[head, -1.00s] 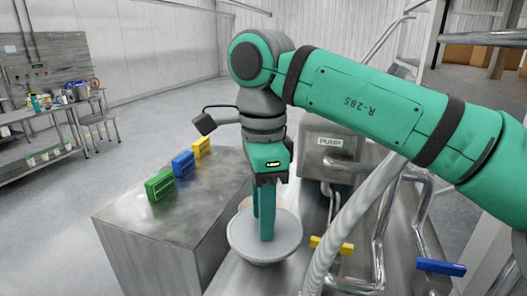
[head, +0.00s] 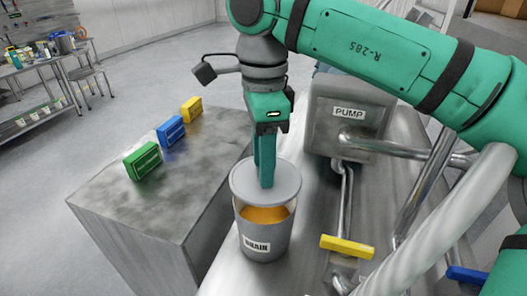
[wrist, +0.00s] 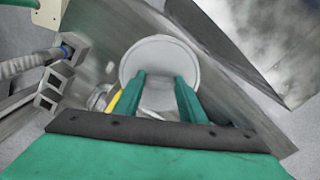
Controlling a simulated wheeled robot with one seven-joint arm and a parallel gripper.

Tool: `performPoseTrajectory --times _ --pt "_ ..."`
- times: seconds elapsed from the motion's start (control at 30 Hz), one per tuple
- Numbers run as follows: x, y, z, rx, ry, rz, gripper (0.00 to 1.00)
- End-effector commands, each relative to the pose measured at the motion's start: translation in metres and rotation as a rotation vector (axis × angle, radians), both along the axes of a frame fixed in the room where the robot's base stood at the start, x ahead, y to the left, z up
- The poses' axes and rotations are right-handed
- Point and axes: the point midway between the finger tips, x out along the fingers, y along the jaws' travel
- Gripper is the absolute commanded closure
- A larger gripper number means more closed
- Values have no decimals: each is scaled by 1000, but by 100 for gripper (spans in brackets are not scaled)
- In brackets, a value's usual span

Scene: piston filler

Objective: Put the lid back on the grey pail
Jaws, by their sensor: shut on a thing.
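The grey pail (head: 264,240) stands upright on the metal surface, with a white label reading roughly "DRAIN" on its front. Orange contents show inside it below the lid. The round pale grey lid (head: 282,192) is over the pail's mouth, with a gap at the front; whether its back edge touches the rim is hidden. My gripper (head: 266,184) points down and is shut on the lid near its middle. What the fingers grip is hidden. In the wrist view, the lid (wrist: 158,58) fills the area beyond my two fingertips (wrist: 160,80).
A metal block to the left carries green (head: 142,161), blue (head: 171,131) and yellow (head: 191,109) blocks. A box labelled PUMP (head: 350,112) stands behind right. A yellow handle (head: 347,246), pipes and a thick pale hose (head: 445,225) lie right of the pail.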

Motion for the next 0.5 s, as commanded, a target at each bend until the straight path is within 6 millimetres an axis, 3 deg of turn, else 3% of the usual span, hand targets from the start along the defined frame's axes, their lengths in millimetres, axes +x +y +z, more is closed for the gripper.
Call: performPoseTrajectory --times 0.5 --pt "0 0 -40 0 1 0 85"
